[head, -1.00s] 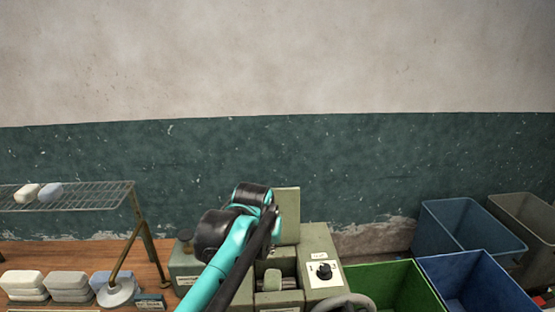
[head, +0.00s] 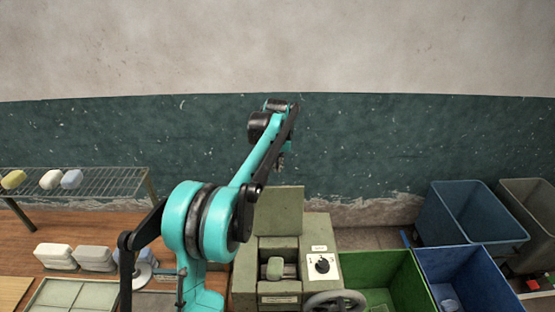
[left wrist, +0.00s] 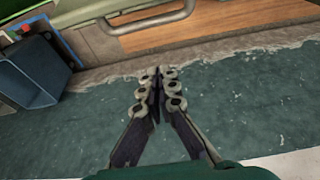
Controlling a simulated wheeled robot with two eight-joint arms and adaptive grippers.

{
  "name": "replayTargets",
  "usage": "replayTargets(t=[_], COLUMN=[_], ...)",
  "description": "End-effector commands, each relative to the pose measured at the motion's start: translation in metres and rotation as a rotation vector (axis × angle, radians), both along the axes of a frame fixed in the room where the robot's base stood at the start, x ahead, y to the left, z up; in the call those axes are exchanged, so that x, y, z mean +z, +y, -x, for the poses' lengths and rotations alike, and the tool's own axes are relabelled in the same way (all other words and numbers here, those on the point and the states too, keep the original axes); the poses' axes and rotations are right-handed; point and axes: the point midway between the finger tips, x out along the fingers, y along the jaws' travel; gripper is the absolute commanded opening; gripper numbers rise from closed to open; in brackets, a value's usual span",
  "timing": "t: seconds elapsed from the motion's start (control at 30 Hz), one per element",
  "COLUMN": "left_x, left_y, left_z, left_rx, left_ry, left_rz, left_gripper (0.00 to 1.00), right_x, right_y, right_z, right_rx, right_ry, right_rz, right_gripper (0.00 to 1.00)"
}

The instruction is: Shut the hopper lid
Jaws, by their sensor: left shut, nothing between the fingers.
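The olive-green hopper machine (head: 323,245) stands on the bench in the head view. Its lid (head: 280,211) stands upright at the back, so the hopper is open, and a pale block-like part (head: 275,268) shows in the opening. My left gripper (head: 281,162) is above and behind the lid's top edge, in front of the green wall, with no clear contact. In the left wrist view its fingers (left wrist: 157,86) are together and empty. A grey-green curved bar (left wrist: 150,20) shows beyond them; I cannot tell what it belongs to. My right gripper is not in view.
A knob panel (head: 322,264) and a handwheel (head: 335,301) are on the machine's right side. Green (head: 410,275) and blue (head: 425,262) bins stand to the right. A wire rack (head: 105,182) with soap-like bars is at left. The wall (head: 380,150) is close behind.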

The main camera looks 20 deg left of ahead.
Motion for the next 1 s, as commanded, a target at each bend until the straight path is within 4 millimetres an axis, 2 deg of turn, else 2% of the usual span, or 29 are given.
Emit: replayTargets(t=[0.1, 0.23, 0.3, 0.5, 1.0], left_x=[-0.025, -0.046, -0.042, -0.041, -0.042], left_y=[0.003, 0.004, -0.002, -0.01, -0.012], left_z=[-0.006, -0.01, 0.004, 0.022, 0.026], left_rx=[0.0, 0.0, -0.001, -0.001, -0.001], left_ry=[0.0, 0.0, 0.0, 0.0, -0.004], left_rz=[0.0, 0.0, 0.0, 0.0, -0.002], left_gripper=[0.0, 0.0, 0.0, 0.0, 0.0], right_x=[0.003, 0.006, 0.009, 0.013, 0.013], right_y=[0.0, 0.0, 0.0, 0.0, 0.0], right_z=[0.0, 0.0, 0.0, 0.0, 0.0], right_rx=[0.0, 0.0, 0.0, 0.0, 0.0], right_ry=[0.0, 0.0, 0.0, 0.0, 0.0], right_rz=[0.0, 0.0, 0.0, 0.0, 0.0], right_gripper=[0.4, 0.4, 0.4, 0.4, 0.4])
